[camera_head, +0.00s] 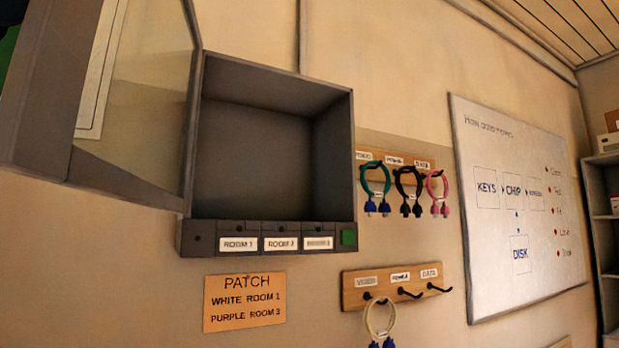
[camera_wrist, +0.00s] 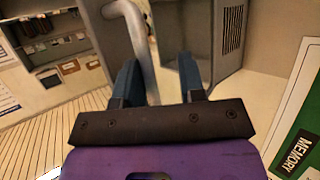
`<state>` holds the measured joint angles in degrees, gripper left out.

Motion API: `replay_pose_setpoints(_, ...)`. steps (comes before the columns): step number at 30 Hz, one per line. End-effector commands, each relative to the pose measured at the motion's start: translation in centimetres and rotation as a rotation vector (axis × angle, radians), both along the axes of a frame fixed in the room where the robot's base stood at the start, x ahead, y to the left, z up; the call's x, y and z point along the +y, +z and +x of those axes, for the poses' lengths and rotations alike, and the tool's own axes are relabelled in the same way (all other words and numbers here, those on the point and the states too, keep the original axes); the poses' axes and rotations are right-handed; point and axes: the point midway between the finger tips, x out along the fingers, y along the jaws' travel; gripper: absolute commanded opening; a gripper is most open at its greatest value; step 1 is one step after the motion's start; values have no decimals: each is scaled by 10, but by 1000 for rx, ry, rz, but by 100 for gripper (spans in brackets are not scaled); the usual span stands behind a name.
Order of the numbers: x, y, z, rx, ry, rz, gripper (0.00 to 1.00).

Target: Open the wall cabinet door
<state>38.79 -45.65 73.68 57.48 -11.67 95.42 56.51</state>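The wall cabinet (camera_head: 345,160) hangs on the wall in the head view, with an empty dark interior. Its framed glass door (camera_head: 150,70) stands wide open, swung out to the left. My gripper (camera_wrist: 160,75) shows only in the wrist view, with two blue fingers spread apart. A curved grey handle (camera_wrist: 139,45) runs down into the gap between the fingers, nearer the left finger. I cannot tell whether it touches that finger. Nothing is clamped.
An orange patch sign (camera_head: 243,302) is below the cabinet. Cable loops hang on an upper hook board (camera_head: 385,156) and a lower hook board (camera_head: 352,298). A whiteboard (camera_head: 505,220) is to the right. A green memory panel (camera_wrist: 301,125) lies right of my gripper.

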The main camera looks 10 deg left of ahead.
Motion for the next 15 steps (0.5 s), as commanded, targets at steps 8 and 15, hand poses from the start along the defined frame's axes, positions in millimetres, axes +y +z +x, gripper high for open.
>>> replay_pose_setpoints(8, 9, 14, -30, -3, 0, 1, 37)
replay_pose_setpoints(15, 15, 24, -54, -2, 1, 1, 37)
